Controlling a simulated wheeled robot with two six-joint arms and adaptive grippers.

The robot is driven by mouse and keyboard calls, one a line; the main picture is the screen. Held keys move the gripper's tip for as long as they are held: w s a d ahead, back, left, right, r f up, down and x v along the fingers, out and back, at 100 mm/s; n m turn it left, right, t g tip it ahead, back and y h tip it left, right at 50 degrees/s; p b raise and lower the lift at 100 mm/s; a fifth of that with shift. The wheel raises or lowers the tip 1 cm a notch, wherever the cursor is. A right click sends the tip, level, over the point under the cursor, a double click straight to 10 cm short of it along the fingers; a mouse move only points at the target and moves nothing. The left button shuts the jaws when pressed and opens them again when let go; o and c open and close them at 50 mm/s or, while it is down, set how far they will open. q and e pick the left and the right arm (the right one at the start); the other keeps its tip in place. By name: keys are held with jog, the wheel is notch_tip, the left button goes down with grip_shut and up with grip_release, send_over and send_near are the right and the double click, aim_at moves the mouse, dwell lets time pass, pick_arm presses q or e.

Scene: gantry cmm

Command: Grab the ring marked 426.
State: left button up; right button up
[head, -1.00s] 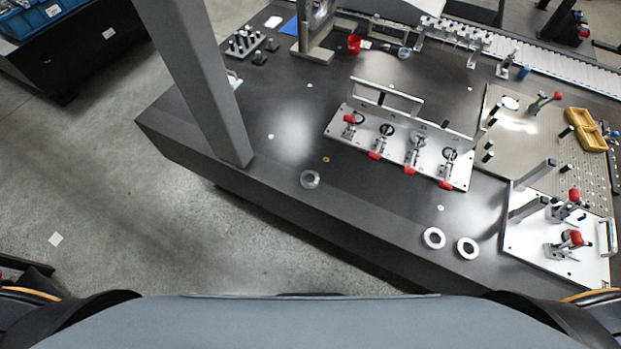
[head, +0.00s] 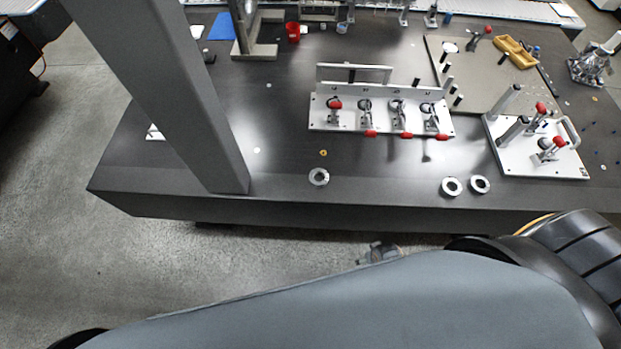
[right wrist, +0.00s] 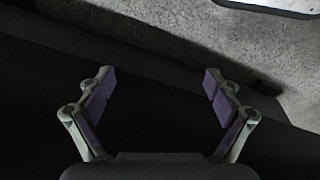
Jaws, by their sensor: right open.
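Three pale metal rings lie flat near the front edge of the dark table in the head view. One ring (head: 318,177) lies alone left of the others. A second ring (head: 452,187) and a third ring (head: 480,184) lie side by side to its right. Any numbers on them are too small to read, so I cannot tell which is marked 426. My right gripper (right wrist: 154,86) is open and empty in the right wrist view, with no ring between its fingers. My left gripper is not in view.
The dark table (head: 275,190) has a thick grey post (head: 165,95) at its left. A white fixture with red-tipped clamps (head: 380,127) stands behind the rings. A white clamp plate (head: 545,165) lies right of the ring pair. The table between the lone ring and the pair is clear.

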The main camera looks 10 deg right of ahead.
jog(key=w+a+r+b, duration=0.2)
jog(key=w+r, duration=0.5)
jog(key=r, duration=0.2)
notch_tip(320, 180, up, 19)
jog(key=m+g+y+b, duration=0.1)
jog(key=m+g+b, duration=0.15)
jog(key=m, duration=1.35)
send_over(320, 179)
jog(key=shift+t, duration=0.25)
jog(key=f, duration=0.4)
jog(key=shift+d+f, duration=0.3)
jog(key=shift+f, duration=0.1)
jog(key=shift+a+f, duration=0.15)
jog(key=shift+f, duration=1.25)
jog(key=shift+a+f, duration=0.1)
jog(key=shift+f, duration=1.3)
jog(key=c, duration=1.6)
